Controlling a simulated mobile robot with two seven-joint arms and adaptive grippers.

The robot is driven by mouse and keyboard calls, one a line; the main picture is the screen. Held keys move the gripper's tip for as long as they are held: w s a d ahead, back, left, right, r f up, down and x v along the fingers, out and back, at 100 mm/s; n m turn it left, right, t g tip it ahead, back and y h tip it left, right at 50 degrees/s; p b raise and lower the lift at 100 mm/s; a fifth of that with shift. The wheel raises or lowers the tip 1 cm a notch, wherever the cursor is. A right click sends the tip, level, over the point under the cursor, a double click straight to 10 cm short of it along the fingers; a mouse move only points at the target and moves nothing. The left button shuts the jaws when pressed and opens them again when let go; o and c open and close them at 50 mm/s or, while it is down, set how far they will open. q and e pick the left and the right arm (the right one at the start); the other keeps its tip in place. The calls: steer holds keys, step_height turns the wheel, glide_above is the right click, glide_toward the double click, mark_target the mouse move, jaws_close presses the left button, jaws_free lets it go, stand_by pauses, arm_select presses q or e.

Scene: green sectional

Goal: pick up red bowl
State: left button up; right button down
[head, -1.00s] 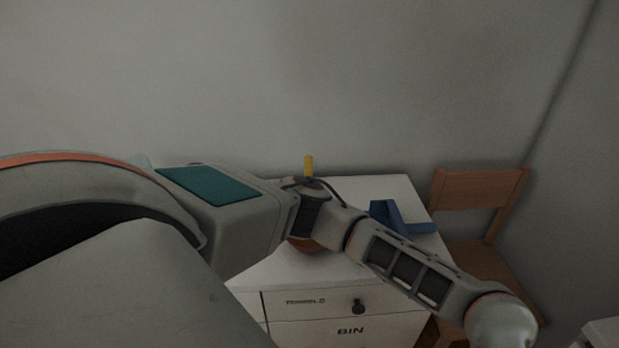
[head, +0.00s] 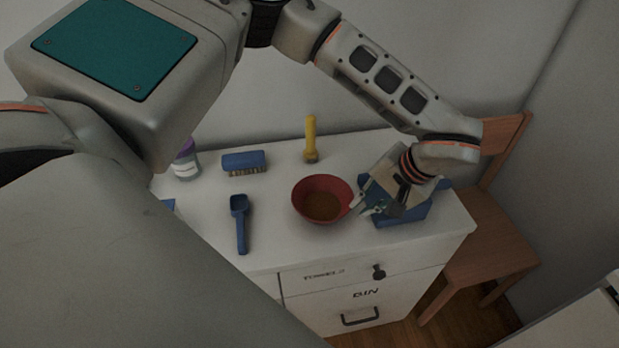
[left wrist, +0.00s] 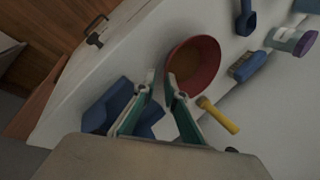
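The red bowl (head: 322,200) stands upright on the white cabinet top, with a brownish inside. It also shows in the left wrist view (left wrist: 195,65). My left gripper (head: 362,205) is at the bowl's right side, beside its rim. In the left wrist view its two fingers (left wrist: 160,80) are spread apart, with one fingertip at or close to the bowl's rim. I cannot tell whether that fingertip touches the rim. Nothing is held between the fingers. My right gripper is not in view.
A blue object (head: 415,212) lies right of the bowl, partly behind my left gripper. A wooden chair (head: 490,235) is at the right.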

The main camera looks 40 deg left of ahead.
mark_target(348, 209)
arm_select(q)
steer(key=shift+w+a, duration=0.2)
steer(key=shift+a, duration=0.4)
steer(key=x, duration=0.7)
steer(key=shift+s+a+f, duration=0.1)
steer(key=shift+s+a, duration=0.05)
steer(key=shift+c, duration=0.3)
jaws_close()
